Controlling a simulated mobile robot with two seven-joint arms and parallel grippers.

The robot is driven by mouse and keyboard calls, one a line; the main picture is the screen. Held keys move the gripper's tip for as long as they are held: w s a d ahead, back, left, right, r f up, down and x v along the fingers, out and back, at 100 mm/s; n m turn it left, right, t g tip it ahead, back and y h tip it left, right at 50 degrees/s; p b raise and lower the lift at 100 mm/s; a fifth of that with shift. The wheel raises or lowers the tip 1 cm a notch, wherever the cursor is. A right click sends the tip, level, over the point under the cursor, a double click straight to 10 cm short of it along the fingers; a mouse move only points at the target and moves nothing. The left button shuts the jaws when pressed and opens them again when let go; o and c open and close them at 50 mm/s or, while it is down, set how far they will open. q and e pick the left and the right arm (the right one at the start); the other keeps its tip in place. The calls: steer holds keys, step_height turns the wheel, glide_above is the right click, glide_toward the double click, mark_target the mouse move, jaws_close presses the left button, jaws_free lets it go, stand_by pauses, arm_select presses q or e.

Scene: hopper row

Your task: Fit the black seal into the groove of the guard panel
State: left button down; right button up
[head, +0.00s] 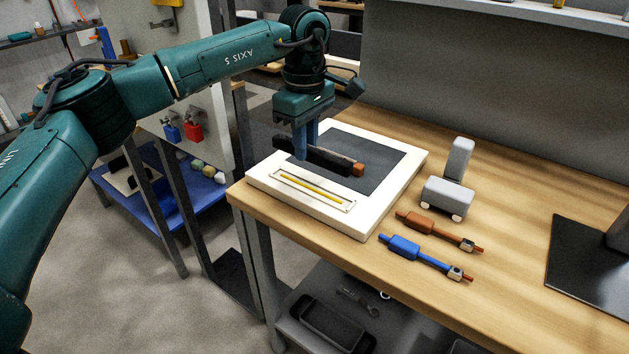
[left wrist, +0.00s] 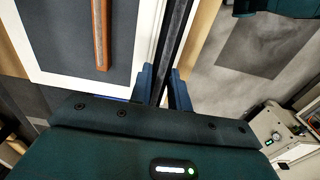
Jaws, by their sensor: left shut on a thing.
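The guard panel (head: 350,226) is a white frame with a dark grey inset, lying on the wooden bench. A narrow slot with a yellow line (head: 312,190) runs along its near side; it looks like the groove. My left gripper (head: 305,145) is shut on the black seal (head: 328,160), a long dark strip held over the near part of the panel. In the left wrist view the seal (left wrist: 176,40) runs away between the blue fingertips (left wrist: 164,88), close to the white frame. The height of the seal above the panel is hard to tell. My right gripper is out of view.
An orange-brown bar (head: 358,169) lies on the dark inset, mostly hidden behind the seal. Two grey blocks (head: 447,197) stand right of the panel. An orange tool (head: 433,229) and a blue tool (head: 425,256) lie in front. A black stand base (head: 590,270) is far right.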

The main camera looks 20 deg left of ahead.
mark_target(306, 187)
arm_select(q)
step_height(306, 187, down, 3)
steer(key=shift+a+r, duration=0.1)
steer(key=shift+r, duration=0.1)
step_height(306, 187, down, 4)
steer(key=shift+f, duration=0.1)
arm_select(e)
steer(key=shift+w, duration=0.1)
